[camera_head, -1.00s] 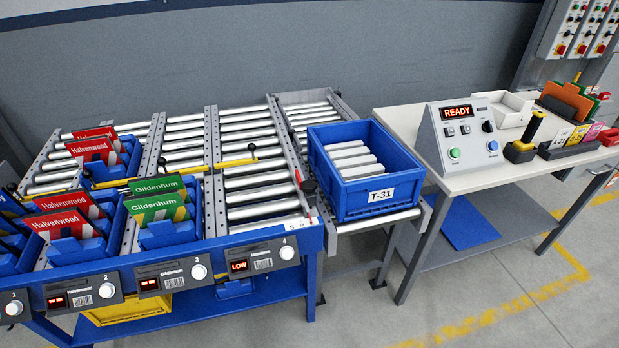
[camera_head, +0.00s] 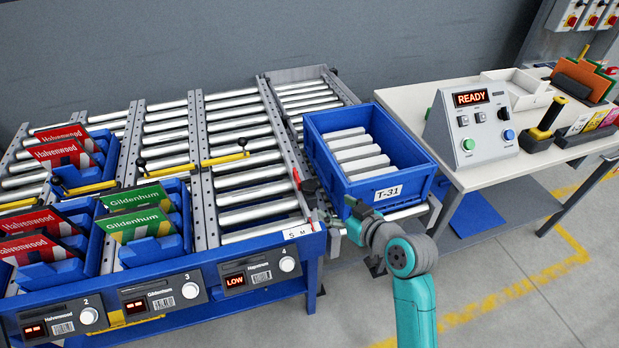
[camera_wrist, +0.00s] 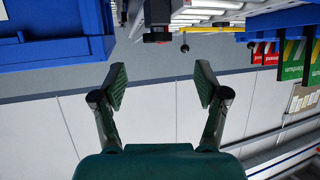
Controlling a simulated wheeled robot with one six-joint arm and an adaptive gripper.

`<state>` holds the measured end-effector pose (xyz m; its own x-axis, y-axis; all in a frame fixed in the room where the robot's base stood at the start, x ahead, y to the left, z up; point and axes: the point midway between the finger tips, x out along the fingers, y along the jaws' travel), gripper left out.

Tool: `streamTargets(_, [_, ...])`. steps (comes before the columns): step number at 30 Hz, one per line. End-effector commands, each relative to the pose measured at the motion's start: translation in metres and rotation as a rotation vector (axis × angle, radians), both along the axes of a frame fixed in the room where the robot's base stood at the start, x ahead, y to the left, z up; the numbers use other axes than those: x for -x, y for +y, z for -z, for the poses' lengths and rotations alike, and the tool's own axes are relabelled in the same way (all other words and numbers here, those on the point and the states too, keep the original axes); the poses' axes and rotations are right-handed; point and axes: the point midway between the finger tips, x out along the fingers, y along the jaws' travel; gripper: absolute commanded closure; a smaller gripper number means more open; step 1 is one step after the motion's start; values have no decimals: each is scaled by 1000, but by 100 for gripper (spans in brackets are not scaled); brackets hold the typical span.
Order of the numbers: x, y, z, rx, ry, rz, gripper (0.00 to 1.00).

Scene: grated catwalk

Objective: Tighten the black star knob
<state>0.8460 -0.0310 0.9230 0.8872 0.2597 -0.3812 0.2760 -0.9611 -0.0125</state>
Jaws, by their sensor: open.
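A dark knob-like part (camera_head: 309,187) sits at the side of the conveyor frame, just left of the blue tote, beside a red pointer (camera_head: 297,179). It is too small to make out a star shape. In the wrist view, a black part with a red piece (camera_wrist: 157,34) shows beyond the fingers, near the top; I cannot tell if it is the same knob. My gripper (camera_head: 348,218) is in front of the tote, right of and below the knob in the head view. Its fingers (camera_wrist: 162,84) are spread, with nothing between them.
The blue tote (camera_head: 416,185) marked T-31 holds several grey bars. Blue bins with red and green cards stand on the rollers (camera_head: 232,137) at left. Yellow bars (camera_head: 225,158) with black ball ends cross the lanes. A control box (camera_head: 466,127) reading READY stands on the right table.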

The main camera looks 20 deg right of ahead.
Motion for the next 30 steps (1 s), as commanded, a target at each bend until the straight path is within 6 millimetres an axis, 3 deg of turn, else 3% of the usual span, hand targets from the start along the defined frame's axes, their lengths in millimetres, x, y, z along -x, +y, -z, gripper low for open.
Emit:
streamTargets(3, [-9, -2, -10, 11, -2, -21, 27])
streamTargets(8, [-16, 0, -10, 13, -1, -29, 27])
streamTargets(24, [-90, 23, 22, 13, -1, -28, 27])
streamTargets(30, [-104, 28, 28, 12, -2, -28, 27])
